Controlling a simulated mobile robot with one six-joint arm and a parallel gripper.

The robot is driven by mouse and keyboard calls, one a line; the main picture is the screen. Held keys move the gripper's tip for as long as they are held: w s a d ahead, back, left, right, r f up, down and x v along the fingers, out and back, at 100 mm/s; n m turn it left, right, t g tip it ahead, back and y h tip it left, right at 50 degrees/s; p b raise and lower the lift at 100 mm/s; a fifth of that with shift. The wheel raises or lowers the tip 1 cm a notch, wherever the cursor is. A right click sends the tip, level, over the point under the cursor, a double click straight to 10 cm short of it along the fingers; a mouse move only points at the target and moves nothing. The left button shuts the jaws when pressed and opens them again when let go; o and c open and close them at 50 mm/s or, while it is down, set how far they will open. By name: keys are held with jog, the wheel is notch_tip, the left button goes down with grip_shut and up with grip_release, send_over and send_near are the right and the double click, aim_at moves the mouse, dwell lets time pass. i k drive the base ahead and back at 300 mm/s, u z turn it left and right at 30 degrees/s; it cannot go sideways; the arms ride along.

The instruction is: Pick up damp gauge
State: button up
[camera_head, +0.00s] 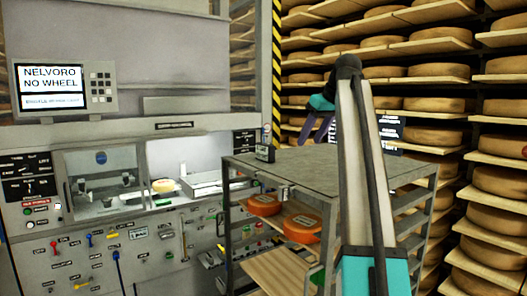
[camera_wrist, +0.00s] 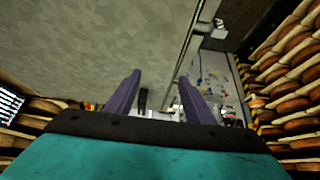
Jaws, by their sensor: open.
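A small dark device that looks like the damp gauge (camera_head: 265,153) stands at the left corner of the grey cart top (camera_head: 320,163) in the head view. It has a pale display and a thin upright part. My gripper (camera_head: 314,132), teal with purple fingers, is to its right above the far part of the cart top, clearly apart from it and partly hidden by my arm. In the wrist view the fingers (camera_wrist: 159,78) are spread with nothing between them. A small pale object (camera_wrist: 212,28) shows by the cart edge there; I cannot tell whether it is the gauge.
Orange cheese wheels (camera_head: 302,228) sit on the cart's lower shelves. A control machine (camera_head: 120,225) with levers and a screen (camera_head: 52,78) stands at the left. Racks of cheese wheels (camera_head: 499,180) fill the right and back. The visible cart top is mostly clear.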

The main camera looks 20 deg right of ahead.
aim_at(265, 153)
jog(key=u, duration=0.05)
jog(key=i, duration=0.95)
